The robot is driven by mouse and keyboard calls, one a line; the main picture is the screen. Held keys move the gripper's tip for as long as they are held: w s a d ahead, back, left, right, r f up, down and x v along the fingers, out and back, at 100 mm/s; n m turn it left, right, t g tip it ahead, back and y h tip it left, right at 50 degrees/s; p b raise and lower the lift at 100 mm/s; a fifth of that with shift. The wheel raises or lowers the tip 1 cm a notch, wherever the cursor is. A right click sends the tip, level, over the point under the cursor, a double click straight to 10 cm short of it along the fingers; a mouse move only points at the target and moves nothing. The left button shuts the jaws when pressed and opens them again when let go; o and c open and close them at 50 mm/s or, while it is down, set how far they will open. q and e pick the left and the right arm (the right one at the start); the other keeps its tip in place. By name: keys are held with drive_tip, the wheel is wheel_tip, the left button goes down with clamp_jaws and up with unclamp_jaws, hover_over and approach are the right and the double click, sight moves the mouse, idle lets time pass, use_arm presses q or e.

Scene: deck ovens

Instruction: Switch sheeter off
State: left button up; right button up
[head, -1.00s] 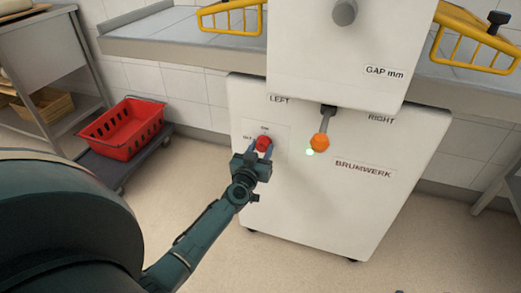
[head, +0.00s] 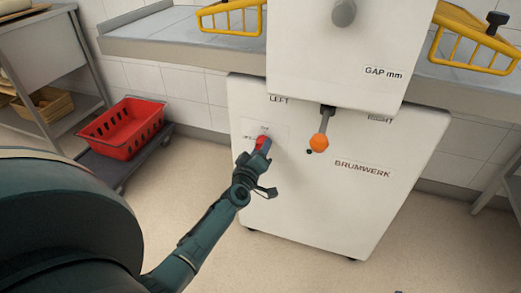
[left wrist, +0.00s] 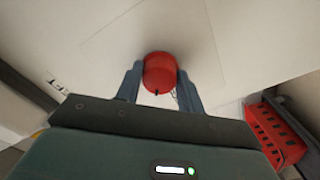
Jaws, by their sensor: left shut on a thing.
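The white sheeter (head: 385,205) stands ahead, marked BRUMWERK. On the left of its front panel is a red rotary knob (head: 263,140). My left gripper (head: 264,147) is shut on this knob, its hand rolled to one side. The left wrist view shows the red knob (left wrist: 159,74) between the two fingers, with a small dark mark on its rim. A small indicator lamp (head: 309,152) right of the knob is dark. The lettering around the knob is mostly hidden or too small to read. My right gripper is not in view.
A lever with an orange ball (head: 319,142) hangs between the LEFT and RIGHT labels. Yellow guards (head: 232,14) sit over the grey side tables. A red crate (head: 124,130) rests on a low dolly at left, beside a steel rack (head: 45,60). The floor before the sheeter is clear.

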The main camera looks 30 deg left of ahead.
use_arm(q)
drive_tip(key=shift+n+b, duration=0.45)
drive_tip(key=shift+n, duration=3.55)
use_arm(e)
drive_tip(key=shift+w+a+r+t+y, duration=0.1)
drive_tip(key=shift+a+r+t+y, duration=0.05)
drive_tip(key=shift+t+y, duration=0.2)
use_arm(q)
drive_tip(key=shift+n, duration=0.3)
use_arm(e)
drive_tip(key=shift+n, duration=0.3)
use_arm(q)
drive_tip(key=shift+r, duration=0.1)
drive_tip(key=o, duration=1)
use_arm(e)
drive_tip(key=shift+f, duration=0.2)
